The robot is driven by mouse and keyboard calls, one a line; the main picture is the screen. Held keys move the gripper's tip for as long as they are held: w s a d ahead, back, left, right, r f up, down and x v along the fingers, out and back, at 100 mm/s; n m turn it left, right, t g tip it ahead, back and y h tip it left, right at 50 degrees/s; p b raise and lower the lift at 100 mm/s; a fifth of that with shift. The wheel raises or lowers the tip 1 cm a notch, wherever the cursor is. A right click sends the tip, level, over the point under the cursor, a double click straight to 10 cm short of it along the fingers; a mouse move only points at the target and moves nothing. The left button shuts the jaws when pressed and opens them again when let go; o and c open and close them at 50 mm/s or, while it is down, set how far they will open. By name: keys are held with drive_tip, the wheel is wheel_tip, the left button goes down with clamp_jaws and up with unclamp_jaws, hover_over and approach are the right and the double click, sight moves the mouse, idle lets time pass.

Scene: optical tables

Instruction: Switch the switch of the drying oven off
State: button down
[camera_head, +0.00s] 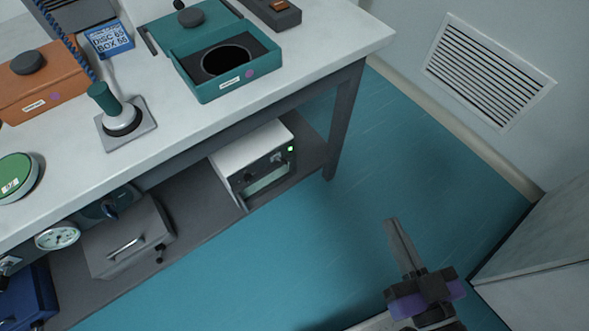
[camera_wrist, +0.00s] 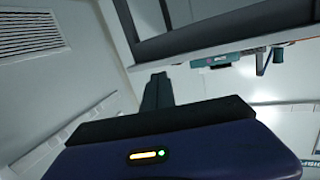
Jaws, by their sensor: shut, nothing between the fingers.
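A white box-shaped device with a dark front (camera_head: 250,150) sits on the shelf under the table, near its right end. It looks like the drying oven. Its front has a lit green lamp (camera_head: 291,149), a small control (camera_head: 277,158) that may be the switch, and a pale window or panel below. The switch position is too small to tell. My gripper (camera_head: 391,222) is over the blue floor, right of the table and apart from the device. Its fingers are together and empty; they also show in the wrist view (camera_wrist: 158,76), where the device cannot be made out.
The table (camera_head: 330,45) carries teal and orange boxes and a tool on a stand. Its grey leg (camera_head: 345,120) stands at the right end. A grey box with a handle (camera_head: 125,235) and a gauge are further left below. A pale cabinet (camera_head: 540,270) stands right; the floor between is clear.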

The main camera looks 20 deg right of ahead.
drive_tip(key=w+d+f+m+g+y+b, duration=0.1)
drive_tip(key=w+d+f+m+b, duration=0.2)
drive_tip(key=w+f+b, duration=0.55)
drive_tip(key=w+d+f+m+b, duration=0.35)
drive_tip(key=w+f, duration=0.65)
drive_tip(key=f, duration=0.6)
drive_tip(key=w+d+f+m+g+y+b, duration=0.1)
drive_tip(key=w+d+f+m+b, duration=0.2)
drive_tip(key=w+f+b, duration=0.55)
drive_tip(key=w+a+f+m+t+y, duration=0.1)
drive_tip(key=w+a+f+y, duration=0.2)
drive_tip(key=w+a+y, duration=0.3)
drive_tip(key=shift+w+t+y, duration=0.2)
drive_tip(key=shift+t+y, duration=0.2)
drive_tip(key=shift+y, duration=0.5)
drive_tip(key=shift+f, duration=0.1)
